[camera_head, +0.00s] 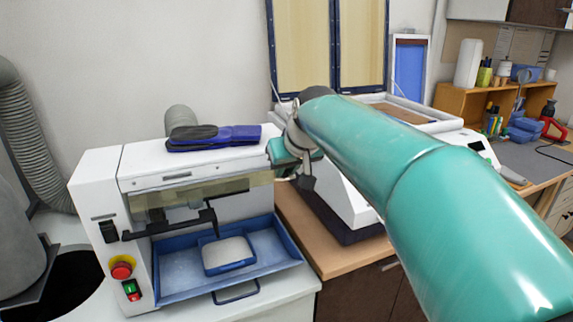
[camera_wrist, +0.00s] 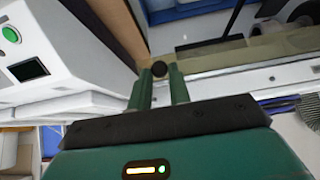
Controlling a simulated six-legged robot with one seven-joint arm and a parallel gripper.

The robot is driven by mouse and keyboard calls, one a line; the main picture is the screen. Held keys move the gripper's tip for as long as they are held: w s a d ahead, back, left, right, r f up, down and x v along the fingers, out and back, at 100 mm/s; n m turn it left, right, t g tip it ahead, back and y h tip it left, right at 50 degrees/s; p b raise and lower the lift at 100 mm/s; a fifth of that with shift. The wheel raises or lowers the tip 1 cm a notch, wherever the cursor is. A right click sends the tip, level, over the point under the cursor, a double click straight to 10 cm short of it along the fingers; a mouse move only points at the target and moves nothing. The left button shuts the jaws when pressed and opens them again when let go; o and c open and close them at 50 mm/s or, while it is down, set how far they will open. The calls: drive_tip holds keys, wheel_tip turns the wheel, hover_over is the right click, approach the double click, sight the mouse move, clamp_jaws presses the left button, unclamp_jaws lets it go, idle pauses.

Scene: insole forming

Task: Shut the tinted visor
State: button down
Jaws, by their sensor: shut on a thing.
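The tinted visor (camera_head: 240,184) is a yellowish see-through strip under the white top of the machine (camera_head: 150,160). The opening below it shows a blue tray (camera_head: 180,288). In the wrist view the visor is an olive band (camera_wrist: 220,59) running to the right from my fingertips. My gripper (camera_head: 283,160) is at the machine's right top corner, partly hidden by my arm. In the wrist view my gripper (camera_wrist: 159,72) has its two green fingers around a small round black knob (camera_wrist: 158,69) at the visor's end. It is shut on the knob.
Blue and black insoles (camera_head: 212,135) lie on the machine's top. A black lever (camera_head: 165,229) hangs in front of the opening, and a blue-rimmed pad (camera_head: 229,255) sits in the tray. A white press (camera_head: 345,200) stands close on the right. A red button (camera_head: 121,270) is at front left.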

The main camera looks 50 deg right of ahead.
drive_tip(key=f+t+h, duration=0.1)
drive_tip(key=t, duration=0.1)
drive_tip(key=t+h, duration=0.1)
drive_tip(key=t, duration=0.1)
drive_tip(key=shift+a+f, duration=0.1)
drive_tip(key=shift+f, duration=0.25)
drive_tip(key=shift+w+f+t+h, duration=0.1)
drive_tip(key=shift+f+t+h, duration=0.15)
drive_tip(key=shift+t+h, duration=0.3)
drive_tip(key=shift+f+t+h, duration=0.25)
drive_tip(key=shift+t+h, duration=0.2)
drive_tip(key=shift+t, duration=0.2)
drive_tip(key=shift+w+d+f, duration=0.1)
drive_tip(key=shift+d, duration=0.1)
drive_tip(key=c, duration=1.3)
unclamp_jaws()
